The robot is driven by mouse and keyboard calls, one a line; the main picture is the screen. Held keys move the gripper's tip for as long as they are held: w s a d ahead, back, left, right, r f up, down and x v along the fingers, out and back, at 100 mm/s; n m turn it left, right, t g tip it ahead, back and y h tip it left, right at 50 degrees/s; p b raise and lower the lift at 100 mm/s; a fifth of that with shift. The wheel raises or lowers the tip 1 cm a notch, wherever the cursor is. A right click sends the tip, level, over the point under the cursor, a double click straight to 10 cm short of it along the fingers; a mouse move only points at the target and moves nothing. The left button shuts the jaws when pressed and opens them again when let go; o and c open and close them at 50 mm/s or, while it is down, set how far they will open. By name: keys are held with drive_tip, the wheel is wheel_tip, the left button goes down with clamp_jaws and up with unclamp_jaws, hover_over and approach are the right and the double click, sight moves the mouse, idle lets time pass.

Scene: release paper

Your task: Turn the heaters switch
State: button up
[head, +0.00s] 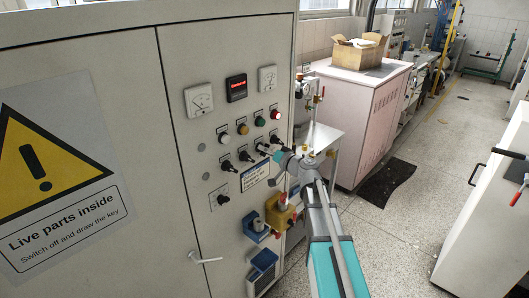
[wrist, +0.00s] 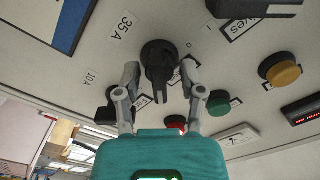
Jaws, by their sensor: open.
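A black rotary switch (wrist: 160,60) on the grey cabinet front sits between the two fingertips of my gripper (wrist: 159,71) in the wrist view. The fingers are open, one on each side of the knob; I cannot tell whether they touch it. Its pointer faces down in this view, and a "0" mark shows beside it. One finger partly covers its label, so I cannot read the name. In the head view my gripper (head: 272,151) reaches the row of black switches below the green button (head: 260,121), hiding part of this switch.
Another black switch (wrist: 108,112) lies close beside the left finger. The yellow button (wrist: 282,70), green button (wrist: 220,103) and red button (wrist: 176,122) are near. Below the panel, blue and yellow sockets (head: 279,212) stick out. A pink cabinet (head: 362,110) stands behind.

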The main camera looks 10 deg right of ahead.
drive_tip(key=shift+d, duration=0.1)
drive_tip(key=v, duration=1.2)
drive_tip(key=shift+f, duration=0.1)
idle(0.3)
drive_tip(key=s+a+f+n+g+h, duration=0.2)
drive_tip(key=s+a+f+n+g, duration=0.1)
drive_tip(key=s+a+f+g, duration=0.65)
drive_tip(key=s+d+f+m+g+h, duration=0.1)
drive_tip(key=s+f+g+h, duration=0.4)
drive_tip(key=s+f+h, duration=0.3)
drive_tip(key=shift+s+d+f+h, duration=0.25)
drive_tip(key=shift+s+f, duration=0.2)
drive_tip(key=shift+s, duration=0.35)
